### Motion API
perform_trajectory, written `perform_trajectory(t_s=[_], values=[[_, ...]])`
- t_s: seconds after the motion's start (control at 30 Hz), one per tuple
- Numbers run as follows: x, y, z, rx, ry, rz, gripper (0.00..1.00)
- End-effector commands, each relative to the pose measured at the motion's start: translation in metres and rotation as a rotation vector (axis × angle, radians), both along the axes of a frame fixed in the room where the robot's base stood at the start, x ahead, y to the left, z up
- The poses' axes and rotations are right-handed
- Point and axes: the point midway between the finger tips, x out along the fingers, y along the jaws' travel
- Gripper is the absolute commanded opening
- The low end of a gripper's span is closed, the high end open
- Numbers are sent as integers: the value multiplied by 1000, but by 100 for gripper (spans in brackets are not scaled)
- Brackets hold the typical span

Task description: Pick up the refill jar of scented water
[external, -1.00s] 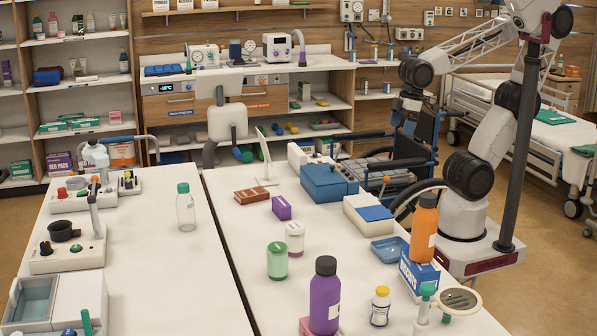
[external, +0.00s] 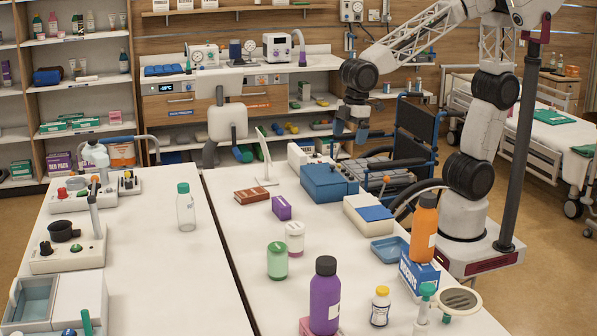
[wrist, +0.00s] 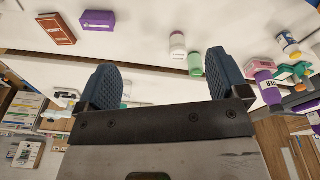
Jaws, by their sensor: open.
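No readable label tells which container is the refill jar of scented water. Two jars stand close together on the right-hand white table: a green jar (external: 277,260) and a white and pinkish jar (external: 294,238) just behind it. The wrist view also shows the green jar (wrist: 195,62) and the white jar (wrist: 177,42), both beyond the fingers. A clear green-capped bottle (external: 186,208) stands on the left table. My gripper (external: 351,133) is open and empty, high above the far part of the right table, well apart from the jars. Its blue fingers (wrist: 162,66) are spread in the wrist view.
Around the jars stand a purple bottle (external: 325,296), a small purple box (external: 281,207), a red-brown box (external: 252,195) and a yellow-capped bottle (external: 381,306). A blue box (external: 328,183) and an orange bottle (external: 424,227) stand to the right. Bare table lies left of the jars.

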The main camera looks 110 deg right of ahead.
Motion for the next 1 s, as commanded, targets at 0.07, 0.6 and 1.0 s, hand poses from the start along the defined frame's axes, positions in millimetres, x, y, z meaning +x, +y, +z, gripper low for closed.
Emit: perform_trajectory(t_s=[0.07,0.6,1.0], values=[[21,10,-5,-3,10,35,93],[145,80,-57,-27,62,267,93],[225,143,-120,-41,101,440,93]])
